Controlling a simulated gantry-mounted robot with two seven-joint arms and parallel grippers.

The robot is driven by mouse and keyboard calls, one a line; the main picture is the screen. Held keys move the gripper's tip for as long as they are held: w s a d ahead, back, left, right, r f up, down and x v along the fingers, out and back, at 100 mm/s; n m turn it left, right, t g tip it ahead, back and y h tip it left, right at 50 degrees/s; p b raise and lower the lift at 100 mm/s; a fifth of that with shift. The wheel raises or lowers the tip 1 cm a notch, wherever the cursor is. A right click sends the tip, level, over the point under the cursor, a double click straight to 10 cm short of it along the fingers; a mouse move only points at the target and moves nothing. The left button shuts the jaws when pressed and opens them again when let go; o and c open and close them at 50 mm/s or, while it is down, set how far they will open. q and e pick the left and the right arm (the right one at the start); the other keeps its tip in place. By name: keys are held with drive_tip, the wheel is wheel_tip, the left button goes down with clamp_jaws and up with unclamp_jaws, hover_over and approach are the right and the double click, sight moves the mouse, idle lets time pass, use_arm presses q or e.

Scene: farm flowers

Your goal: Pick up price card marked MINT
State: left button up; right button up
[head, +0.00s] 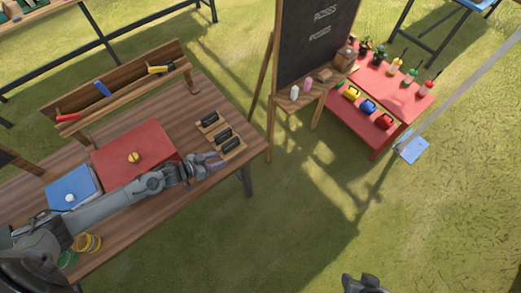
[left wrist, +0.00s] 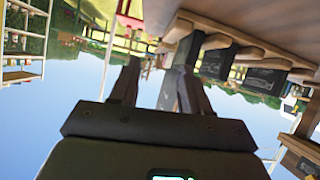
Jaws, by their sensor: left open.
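Three small dark price cards stand in wooden holders at the right end of the brown table: a far card (head: 208,119), a middle card (head: 223,134) and a near card (head: 232,145). Their lettering is too small to read, so I cannot tell which is marked MINT. My left gripper (head: 217,161) is just beside the near card, on its front side. Dark cards (left wrist: 217,62) (left wrist: 262,79) show there to the right of the fingers. A dark part of mine (head: 365,284), probably the right gripper, shows at the bottom edge.
A red mat (head: 120,165) with a yellow item and a blue box (head: 70,188) lie on the table. A wooden tool rack (head: 125,85) stands along its back. A chalkboard (head: 313,45) and a red stand (head: 395,90) with bottles stand beyond, across grass.

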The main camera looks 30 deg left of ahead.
sight(227, 144)
use_arm(q)
drive_tip(key=shift+m, duration=0.4)
drive_tip(key=w+a+b, duration=0.1)
drive_tip(key=w+a, duration=0.1)
drive_tip(key=w, duration=0.1)
drive_tip(key=shift+w+a+b, duration=0.2)
drive_tip(key=shift+a+b, duration=0.15)
drive_tip(key=shift+b, duration=0.05)
drive_tip(key=shift+w+a+r, duration=0.15)
drive_tip(key=shift+w+r, duration=0.05)
drive_tip(key=shift+w, duration=0.05)
drive_tip(key=shift+w+b, duration=0.3)
drive_tip(key=shift+w, duration=0.05)
drive_tip(key=shift+x, duration=1.05)
drive_tip(key=shift+r+b+x, duration=0.2)
drive_tip(key=shift+b+x, duration=0.15)
drive_tip(key=shift+x, duration=2.25)
use_arm(e)
drive_tip(key=f, duration=0.4)
drive_tip(key=shift+s+d, duration=0.1)
drive_tip(key=shift+d, duration=0.1)
use_arm(q)
clamp_jaws()
